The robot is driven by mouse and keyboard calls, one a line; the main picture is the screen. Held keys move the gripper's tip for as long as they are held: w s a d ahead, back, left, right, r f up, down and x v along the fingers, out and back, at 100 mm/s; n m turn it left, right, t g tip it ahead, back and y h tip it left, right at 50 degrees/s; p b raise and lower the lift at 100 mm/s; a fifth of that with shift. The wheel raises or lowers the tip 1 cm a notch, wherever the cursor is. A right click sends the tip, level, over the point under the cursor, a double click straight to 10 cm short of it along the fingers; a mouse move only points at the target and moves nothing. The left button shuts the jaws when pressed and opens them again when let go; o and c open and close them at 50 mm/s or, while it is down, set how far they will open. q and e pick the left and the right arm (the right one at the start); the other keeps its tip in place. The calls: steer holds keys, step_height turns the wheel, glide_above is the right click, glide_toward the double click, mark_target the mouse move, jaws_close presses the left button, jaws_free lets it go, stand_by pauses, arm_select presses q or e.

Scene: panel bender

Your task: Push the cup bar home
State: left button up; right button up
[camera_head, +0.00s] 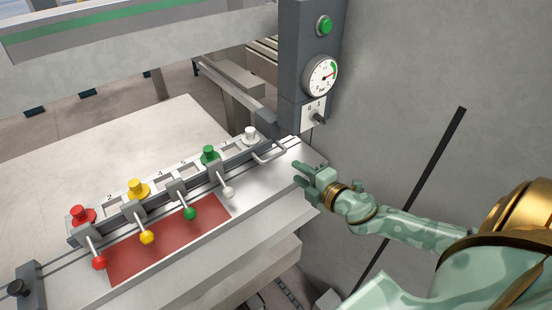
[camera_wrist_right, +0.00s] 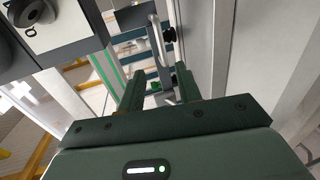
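The cup bar (camera_head: 232,163) is a long grey rail lying diagonally across the machine table in the head view. It carries a red cup (camera_head: 82,215), a yellow cup (camera_head: 138,189), a green cup (camera_head: 210,155) and a white cup (camera_head: 250,134). A loop handle (camera_head: 270,157) sticks out at its right end. My right gripper (camera_head: 298,173) is open and empty, just right of the handle and apart from it. In the right wrist view, the handle (camera_wrist_right: 158,42) shows beyond and between the open fingers (camera_wrist_right: 158,80). My left gripper is out of view.
Levers with red, yellow, green and white knobs stand along the bar, beside a red panel (camera_head: 165,248). A grey column with a green button (camera_head: 324,26), gauge (camera_head: 320,76) and switch (camera_head: 318,118) rises behind the handle. A dark knob (camera_head: 17,288) sits lower left.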

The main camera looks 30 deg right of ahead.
mark_target(275, 158)
steer(key=x, duration=1)
steer(key=shift+w+a, duration=0.15)
steer(key=shift+w, duration=0.05)
jaws_close()
